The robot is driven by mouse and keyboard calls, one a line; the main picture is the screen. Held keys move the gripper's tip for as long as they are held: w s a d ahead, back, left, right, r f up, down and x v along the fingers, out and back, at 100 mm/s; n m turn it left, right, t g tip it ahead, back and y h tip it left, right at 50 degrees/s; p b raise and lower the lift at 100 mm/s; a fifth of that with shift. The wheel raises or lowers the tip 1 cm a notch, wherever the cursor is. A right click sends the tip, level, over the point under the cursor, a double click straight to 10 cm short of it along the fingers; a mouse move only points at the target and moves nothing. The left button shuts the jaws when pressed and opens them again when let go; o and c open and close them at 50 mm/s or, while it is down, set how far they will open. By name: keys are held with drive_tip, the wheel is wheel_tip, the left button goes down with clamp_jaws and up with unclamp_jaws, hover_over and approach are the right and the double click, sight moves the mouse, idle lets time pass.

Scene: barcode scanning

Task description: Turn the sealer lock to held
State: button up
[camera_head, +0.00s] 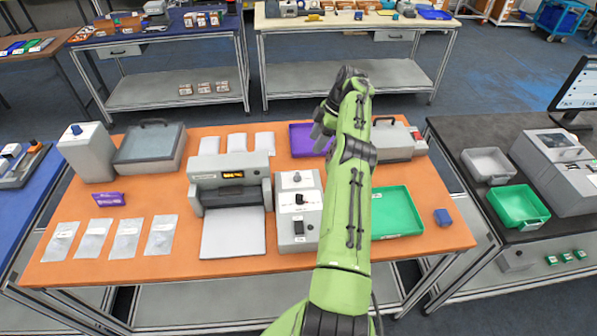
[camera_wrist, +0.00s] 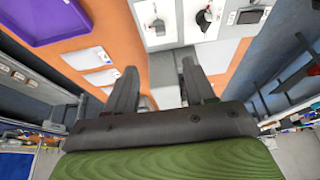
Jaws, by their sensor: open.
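The sealer (camera_head: 230,178) is a light grey machine with a lit amber display, in the middle of the orange table. A grey control box (camera_head: 285,222) stands at its right side. Its top carries a grey knob (camera_head: 297,178) and a black rotary switch (camera_head: 300,198); I cannot read their markings, nor tell which is the lock. In the wrist view the white panel (camera_wrist: 176,12) shows two knobs, one at left (camera_wrist: 158,27) and a black-topped one (camera_wrist: 204,18). My gripper (camera_wrist: 158,68) is open and empty, apart from both knobs. In the head view it (camera_head: 322,132) is partly hidden by my arm, behind the box.
A green tray (camera_head: 408,215) and a blue block (camera_head: 442,217) are right of my arm. A purple tray (camera_head: 302,141), white pouches (camera_head: 237,143) and a lidded grey case (camera_head: 150,148) are at the back. Silver pouches (camera_head: 126,238) lie front left.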

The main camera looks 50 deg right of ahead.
sight(297, 173)
drive_tip(key=b+x, duration=0.4)
drive_tip(key=x, duration=1)
drive_tip(key=shift+w+f, duration=0.1)
drive_tip(key=shift+f, duration=0.25)
clamp_jaws()
